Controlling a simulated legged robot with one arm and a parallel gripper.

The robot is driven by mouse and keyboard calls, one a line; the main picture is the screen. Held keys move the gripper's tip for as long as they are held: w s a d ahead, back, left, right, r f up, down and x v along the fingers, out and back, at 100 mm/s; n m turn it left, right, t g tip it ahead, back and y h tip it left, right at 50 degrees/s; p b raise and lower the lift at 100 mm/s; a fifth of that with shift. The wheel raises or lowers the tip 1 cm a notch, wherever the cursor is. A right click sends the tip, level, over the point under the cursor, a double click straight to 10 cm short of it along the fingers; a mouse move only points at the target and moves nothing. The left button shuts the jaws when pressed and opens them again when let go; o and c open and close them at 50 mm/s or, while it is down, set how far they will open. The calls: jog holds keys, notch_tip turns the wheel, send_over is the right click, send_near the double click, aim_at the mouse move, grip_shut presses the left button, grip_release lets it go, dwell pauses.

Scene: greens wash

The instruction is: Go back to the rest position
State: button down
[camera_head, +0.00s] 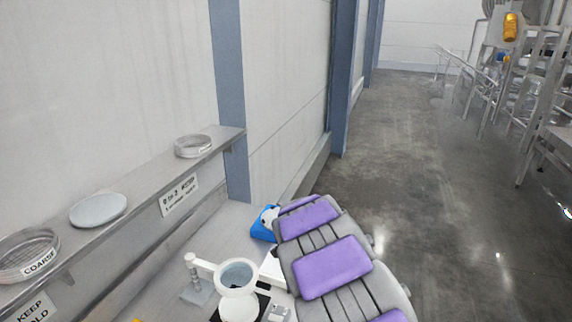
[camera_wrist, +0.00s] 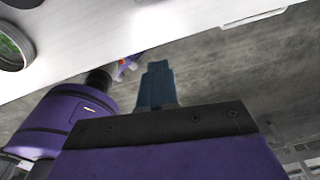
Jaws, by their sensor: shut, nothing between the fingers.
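My gripper (camera_wrist: 155,68) shows in the wrist view as a dark blue pair of fingers, pressed together with nothing between them. It points up in the picture, above a dark plate and the purple body of my own arm. The grey floor lies behind it, and a pale surface edge crosses the upper part of that view. In the head view my gripper is not visible. Purple and grey parts of my own body fill the lower middle there.
A wall shelf (camera_head: 150,181) at left holds a sieve marked COARSE (camera_head: 27,255), a pale disc (camera_head: 98,209) and another sieve (camera_head: 193,146). Below, a bench carries a white ring-topped device (camera_head: 238,277) and a blue item (camera_head: 264,224). Open floor (camera_head: 420,180) lies right; metal frames stand beyond.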

jog(key=s+d+r+n+b, duration=0.1)
jog(key=s+d+r+n, duration=0.2)
jog(key=s+n, duration=0.35)
jog(key=s+d+r+n+g+b, duration=0.1)
jog(key=s+d+r+n, duration=0.2)
jog(key=s, duration=0.6)
jog(key=s+d+r+n+b, duration=0.1)
jog(key=s+d+r+n, duration=0.2)
jog(key=s+n, duration=0.35)
jog(key=s+f+n+b, duration=0.1)
jog(key=s+n, duration=0.6)
jog(key=s, duration=0.7)
jog(key=shift+d+n+g+y+b, duration=0.25)
jog(key=shift+n+g+y+b, duration=0.05)
jog(key=shift+g+y+b, duration=0.15)
jog(key=shift+w+f, duration=0.1)
